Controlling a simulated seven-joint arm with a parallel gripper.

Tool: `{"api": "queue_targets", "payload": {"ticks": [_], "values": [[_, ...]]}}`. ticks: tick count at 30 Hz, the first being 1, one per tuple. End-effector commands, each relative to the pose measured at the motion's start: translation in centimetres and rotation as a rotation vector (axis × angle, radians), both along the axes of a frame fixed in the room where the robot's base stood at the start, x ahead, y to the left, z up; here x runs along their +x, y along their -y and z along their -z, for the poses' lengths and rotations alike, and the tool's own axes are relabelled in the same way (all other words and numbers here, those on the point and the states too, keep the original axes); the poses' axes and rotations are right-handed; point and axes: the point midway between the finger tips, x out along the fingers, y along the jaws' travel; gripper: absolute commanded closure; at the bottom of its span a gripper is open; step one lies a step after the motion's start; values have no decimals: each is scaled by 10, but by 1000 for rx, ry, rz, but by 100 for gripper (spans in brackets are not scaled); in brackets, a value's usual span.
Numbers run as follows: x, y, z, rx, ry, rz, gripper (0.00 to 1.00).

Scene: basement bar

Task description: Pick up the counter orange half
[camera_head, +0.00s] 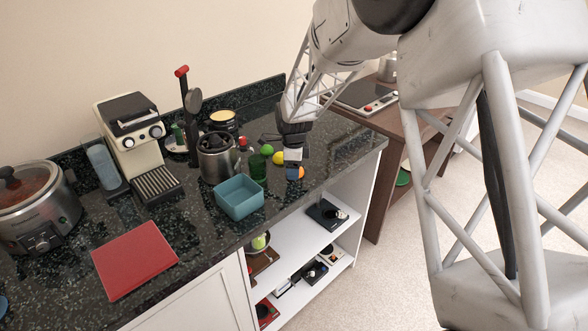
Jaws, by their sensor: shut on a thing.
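The orange half (301,172) is a small orange piece near the front edge of the dark speckled counter. It shows at the right side of my gripper's tip, and part of it is hidden by the fingers. My gripper (293,166) points down over the counter and is shut on the orange half. I cannot tell whether the orange half touches the counter or is just above it.
A green glass (258,167), a yellow fruit (278,158) and a green fruit (266,150) are close to my gripper. A teal square bowl (239,197) stands to the left, with a metal utensil pot (218,158) behind it. The counter's right end (350,145) is clear.

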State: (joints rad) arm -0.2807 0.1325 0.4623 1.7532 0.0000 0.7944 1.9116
Motion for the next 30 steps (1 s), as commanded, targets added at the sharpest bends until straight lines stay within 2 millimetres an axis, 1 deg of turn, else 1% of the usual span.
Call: {"api": "queue_targets", "payload": {"ticks": [5,9,11,17,30], "values": [[1,0,-15,1,3,0,62],[1,0,-35,1,4,0,62],[-8,2,-33,0,1,0,62],[-35,10,-35,0,1,0,62],[-104,29,-42,0,1,0,62]]}}
